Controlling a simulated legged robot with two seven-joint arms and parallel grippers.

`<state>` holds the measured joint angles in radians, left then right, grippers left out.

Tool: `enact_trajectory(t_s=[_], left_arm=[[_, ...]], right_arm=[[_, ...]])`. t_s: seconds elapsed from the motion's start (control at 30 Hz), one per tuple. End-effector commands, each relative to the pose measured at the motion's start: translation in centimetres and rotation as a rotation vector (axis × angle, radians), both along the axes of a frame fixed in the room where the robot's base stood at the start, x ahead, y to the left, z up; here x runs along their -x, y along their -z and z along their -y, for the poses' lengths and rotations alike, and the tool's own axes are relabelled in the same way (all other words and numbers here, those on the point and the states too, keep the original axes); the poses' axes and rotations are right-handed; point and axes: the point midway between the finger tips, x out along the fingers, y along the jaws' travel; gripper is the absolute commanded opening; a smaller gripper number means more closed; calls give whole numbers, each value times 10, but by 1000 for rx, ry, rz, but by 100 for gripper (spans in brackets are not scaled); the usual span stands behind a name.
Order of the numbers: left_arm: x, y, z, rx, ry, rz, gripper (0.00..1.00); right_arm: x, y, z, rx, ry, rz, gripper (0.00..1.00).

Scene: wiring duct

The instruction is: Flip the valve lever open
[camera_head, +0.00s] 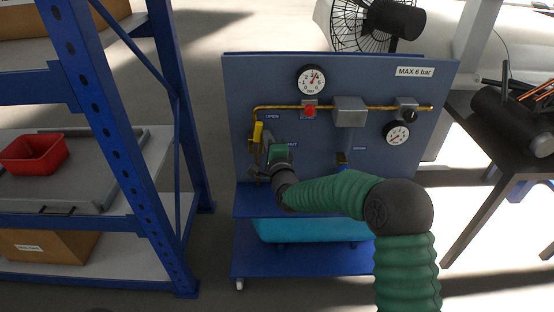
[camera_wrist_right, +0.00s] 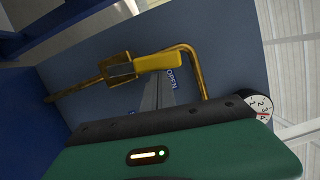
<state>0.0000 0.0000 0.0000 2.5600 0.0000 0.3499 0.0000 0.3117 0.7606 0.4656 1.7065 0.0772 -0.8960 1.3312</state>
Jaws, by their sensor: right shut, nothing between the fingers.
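The yellow valve lever (camera_head: 257,132) is on the left of the blue-grey panel, below the "OPEN" label. In the right wrist view the lever (camera_wrist_right: 158,62) lies nearly along the brass pipe, extending from the brass valve body (camera_wrist_right: 117,69) toward the pipe bend. My right gripper (camera_wrist_right: 158,92) is shut and empty. Its fingers point at the panel just beside the lever, and no contact is clear. In the head view the green hand is just right of and below the lever; its fingertips are hard to make out. My left gripper is in neither view.
The brass pipe (camera_head: 280,107) runs right past a red knob (camera_head: 309,111) and a grey box (camera_head: 349,111). Gauges (camera_head: 311,80) sit above and below it. A teal bin (camera_head: 310,230) is under the panel. A blue shelf post (camera_head: 120,150) stands left; floor shows between.

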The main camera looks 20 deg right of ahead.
Motion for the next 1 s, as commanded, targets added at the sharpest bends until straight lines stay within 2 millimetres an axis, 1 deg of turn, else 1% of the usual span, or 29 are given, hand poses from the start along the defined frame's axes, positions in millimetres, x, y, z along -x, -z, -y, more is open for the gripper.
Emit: enact_trajectory(t_s=[0.03,0.1,0.4,1.0], left_arm=[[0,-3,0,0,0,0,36],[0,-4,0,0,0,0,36],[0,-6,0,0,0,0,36],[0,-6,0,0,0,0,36]], right_arm=[[-1,-3,-3,28,-2,-7,0],[-1,-4,-5,51,-2,-14,0],[-3,-6,-12,45,-1,-12,0],[-4,-6,-13,44,-2,-11,0]])
